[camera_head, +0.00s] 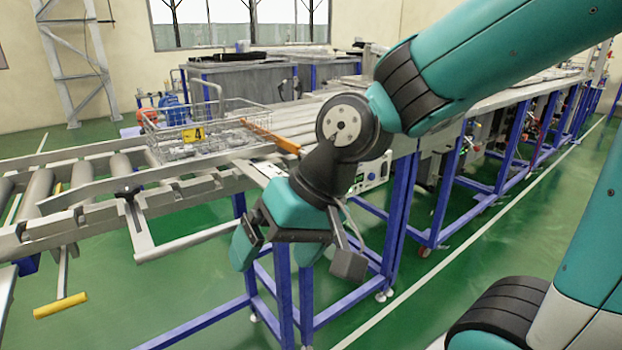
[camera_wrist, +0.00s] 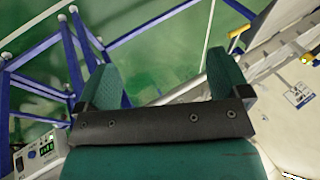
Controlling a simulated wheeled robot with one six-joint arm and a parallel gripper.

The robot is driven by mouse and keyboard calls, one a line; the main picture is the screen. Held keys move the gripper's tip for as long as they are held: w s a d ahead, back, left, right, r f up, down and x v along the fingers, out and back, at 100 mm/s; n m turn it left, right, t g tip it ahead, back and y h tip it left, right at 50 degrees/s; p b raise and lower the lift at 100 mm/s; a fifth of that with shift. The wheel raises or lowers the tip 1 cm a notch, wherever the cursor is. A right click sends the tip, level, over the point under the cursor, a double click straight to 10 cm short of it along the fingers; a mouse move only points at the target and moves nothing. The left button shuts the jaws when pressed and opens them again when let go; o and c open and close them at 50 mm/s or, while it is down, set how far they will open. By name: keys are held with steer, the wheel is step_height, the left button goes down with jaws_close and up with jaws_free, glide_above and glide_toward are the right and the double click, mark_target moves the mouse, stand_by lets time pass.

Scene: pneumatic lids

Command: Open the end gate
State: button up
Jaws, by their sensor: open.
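The end gate cannot be picked out with certainty. At the near end of the roller conveyor, in the head view, a flat metal bar (camera_head: 142,232) with a black knob (camera_head: 128,193) hangs at the side rail. A yellow-handled lever (camera_head: 60,305) hangs below the rollers, and an orange bar (camera_head: 270,137) lies across the track beside the wire basket. My gripper (camera_head: 278,254) is open and empty, pointing down in front of the conveyor's side, apart from these parts. In the wrist view my gripper (camera_wrist: 162,70) has its fingers spread over green floor, with a yellow handle (camera_wrist: 240,33) at the upper right.
The wire basket (camera_head: 205,135) with a yellow tag stands on the conveyor. Blue frame legs (camera_head: 399,215) stand behind and right of my gripper. A control box (camera_head: 372,173) is mounted beside my wrist. Green floor is open in front of the conveyor.

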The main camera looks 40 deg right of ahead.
steer(key=w+d+f+m+t+b, duration=0.3)
steer(key=w+d+f+m+b, duration=0.2)
steer(key=f+m+b, duration=0.15)
steer(key=w+d+f+m+t+b, duration=0.3)
steer(key=w+d+f+m+b, duration=0.25)
steer(key=f+m, duration=0.2)
steer(key=w+d+r+m+t+h+b, duration=0.1)
steer(key=d+r+m+t+h, duration=0.4)
steer(key=d+r+m+t, duration=0.85)
steer(key=w+m+g+p, duration=0.1)
steer(key=w+m+p, duration=0.1)
steer(key=w+p, duration=0.3)
steer(key=w+f+m+g+p, duration=0.1)
steer(key=w+g+p, duration=0.1)
steer(key=w+p, duration=0.4)
steer(key=w+m+g+p, duration=0.1)
steer(key=w+m+p, duration=0.1)
steer(key=w+p, duration=0.3)
steer(key=shift+w+f+m+p, duration=0.35)
steer(key=shift+w+p, duration=0.05)
steer(key=shift+p, duration=0.05)
steer(key=shift+w+f, duration=0.1)
steer(key=shift+w, duration=0.25)
steer(key=shift+c, duration=0.3)
